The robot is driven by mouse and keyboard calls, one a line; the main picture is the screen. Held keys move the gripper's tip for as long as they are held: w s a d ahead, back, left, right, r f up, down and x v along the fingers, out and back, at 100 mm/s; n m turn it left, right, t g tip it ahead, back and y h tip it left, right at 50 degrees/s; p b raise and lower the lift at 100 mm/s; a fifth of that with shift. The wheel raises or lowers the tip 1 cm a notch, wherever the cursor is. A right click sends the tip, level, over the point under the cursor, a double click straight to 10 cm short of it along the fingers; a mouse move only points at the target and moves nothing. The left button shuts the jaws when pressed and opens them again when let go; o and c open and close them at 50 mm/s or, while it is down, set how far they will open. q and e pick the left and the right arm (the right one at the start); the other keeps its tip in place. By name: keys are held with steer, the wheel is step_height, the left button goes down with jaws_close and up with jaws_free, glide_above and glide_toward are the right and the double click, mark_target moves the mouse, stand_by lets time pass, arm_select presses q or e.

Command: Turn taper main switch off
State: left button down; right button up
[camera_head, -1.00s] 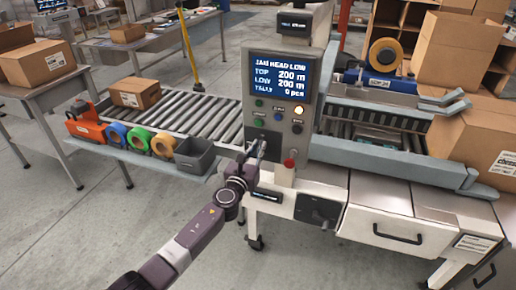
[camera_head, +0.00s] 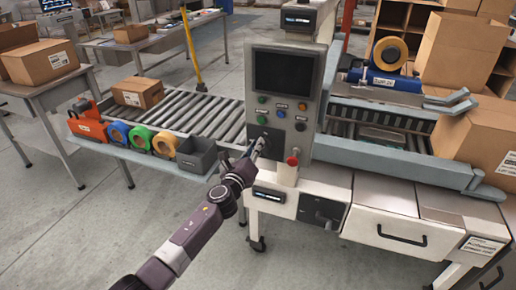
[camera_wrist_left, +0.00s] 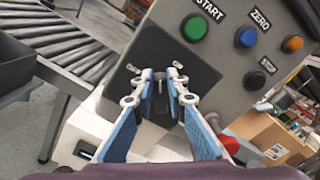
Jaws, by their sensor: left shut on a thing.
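The taper's control panel (camera_head: 277,100) stands in the middle of the head view, and its screen (camera_head: 281,71) is dark. The main switch (camera_wrist_left: 160,79) sits on a black plate (camera_wrist_left: 203,75) at the panel's lower left, below the buttons. My left gripper (camera_head: 258,147) reaches up to this plate. In the wrist view my left gripper (camera_wrist_left: 163,86) is shut on the switch, with a blue-padded finger on each side. The fingers hide most of the switch, so its exact angle is hard to read. My right gripper is not in view.
A red emergency button (camera_head: 292,161) stands just right of the plate. Green, blue, orange and black buttons sit above. A grey bin (camera_head: 196,156) and tape rolls (camera_head: 140,139) lie left, along the roller conveyor (camera_head: 205,112). Cartons stand at the right.

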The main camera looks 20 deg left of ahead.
arm_select(q)
steer(key=shift+a+f+n+b, duration=0.15)
steer(key=shift+f+n+b, duration=0.2)
steer(key=shift+n, duration=1.35)
steer(key=shift+a+f+n+b, duration=0.2)
steer(key=shift+f+n+b, duration=0.2)
steer(key=shift+n, duration=1.3)
steer(key=shift+a+f+n+b, duration=0.15)
steer(key=shift+f+n+b, duration=0.2)
steer(key=shift+n, duration=1.35)
steer(key=c, duration=1.9)
jaws_free()
steer(key=shift+c, duration=0.2)
steer(key=shift+s, duration=0.1)
steer(key=s, duration=1.1)
steer(key=shift+s+a, duration=0.25)
steer(key=shift+s, duration=0.15)
